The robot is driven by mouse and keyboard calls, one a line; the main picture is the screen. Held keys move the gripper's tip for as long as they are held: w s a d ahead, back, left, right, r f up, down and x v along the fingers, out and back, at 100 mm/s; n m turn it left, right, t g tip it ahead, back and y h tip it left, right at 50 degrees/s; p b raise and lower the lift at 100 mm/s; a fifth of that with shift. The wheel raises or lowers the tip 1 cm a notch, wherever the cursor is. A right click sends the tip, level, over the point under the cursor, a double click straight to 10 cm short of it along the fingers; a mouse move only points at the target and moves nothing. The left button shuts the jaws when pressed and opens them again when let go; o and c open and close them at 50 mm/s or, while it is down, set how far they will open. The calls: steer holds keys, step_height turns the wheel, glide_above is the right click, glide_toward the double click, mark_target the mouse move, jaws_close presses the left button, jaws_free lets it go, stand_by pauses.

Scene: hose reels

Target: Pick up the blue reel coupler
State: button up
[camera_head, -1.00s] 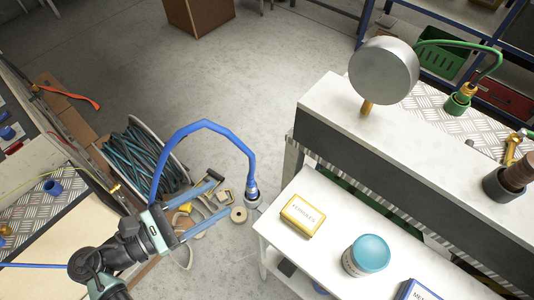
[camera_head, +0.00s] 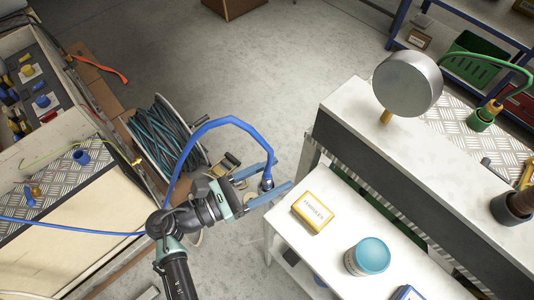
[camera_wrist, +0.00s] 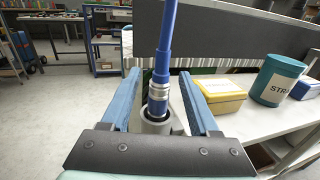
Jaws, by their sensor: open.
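The blue reel coupler (camera_head: 267,183) hangs at the end of an arching blue hose (camera_head: 212,124). In the wrist view the coupler (camera_wrist: 159,92) has a silver ring and stands upright in a grey round holder (camera_wrist: 155,126). My gripper (camera_head: 278,163) is open, with one blue finger on each side of the coupler. In the wrist view the gripper (camera_wrist: 160,82) shows a gap between each finger and the coupler. The coupler's lower end is hidden inside the holder.
A white shelf (camera_head: 345,232) beside the coupler carries a yellow box (camera_head: 312,212), a teal-lidded tub (camera_head: 367,256) and a blue box. A higher white counter (camera_head: 430,150) stands behind. A hose reel (camera_head: 165,140) lies at left. Open floor lies beyond.

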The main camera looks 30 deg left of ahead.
steer(key=shift+x, duration=1.05)
jaws_close()
